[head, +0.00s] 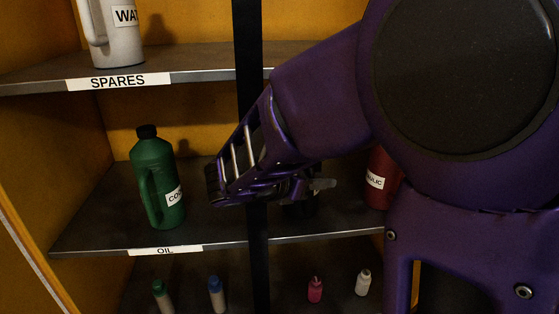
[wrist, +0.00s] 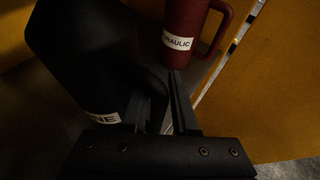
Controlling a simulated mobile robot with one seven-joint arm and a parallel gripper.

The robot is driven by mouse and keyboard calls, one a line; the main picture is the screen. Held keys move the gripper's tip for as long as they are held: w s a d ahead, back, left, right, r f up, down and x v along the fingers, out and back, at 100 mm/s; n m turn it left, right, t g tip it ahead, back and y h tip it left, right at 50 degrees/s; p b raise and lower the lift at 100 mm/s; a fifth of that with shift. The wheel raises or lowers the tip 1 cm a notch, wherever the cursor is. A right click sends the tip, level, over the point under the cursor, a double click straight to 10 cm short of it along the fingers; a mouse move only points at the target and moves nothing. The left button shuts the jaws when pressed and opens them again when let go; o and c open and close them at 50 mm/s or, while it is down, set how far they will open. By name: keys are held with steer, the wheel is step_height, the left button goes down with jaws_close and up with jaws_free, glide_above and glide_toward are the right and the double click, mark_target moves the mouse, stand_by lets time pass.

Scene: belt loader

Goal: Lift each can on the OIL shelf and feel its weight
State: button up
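On the OIL shelf (head: 110,238), a green can (head: 155,185) stands upright at the left, its label starting "CO". A dark red can (head: 380,170) stands at the right, partly behind my arm; its label ends "RAULIC" in the wrist view (wrist: 190,20). A black can (wrist: 80,50) with a label ending "NE" fills the left of the wrist view. In the head view it is mostly hidden behind my gripper (head: 315,186). My gripper (wrist: 160,95) has its fingers apart, beside the black can. Whether they touch it, I cannot tell.
A black upright post (head: 250,90) runs in front of the shelves. The SPARES shelf (head: 190,60) above holds a white jug (head: 120,45). Several small bottles, one blue-capped (head: 216,292), stand below. Room is free between the green can and the post.

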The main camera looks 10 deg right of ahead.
jaws_close()
steer(key=shift+r, duration=0.1)
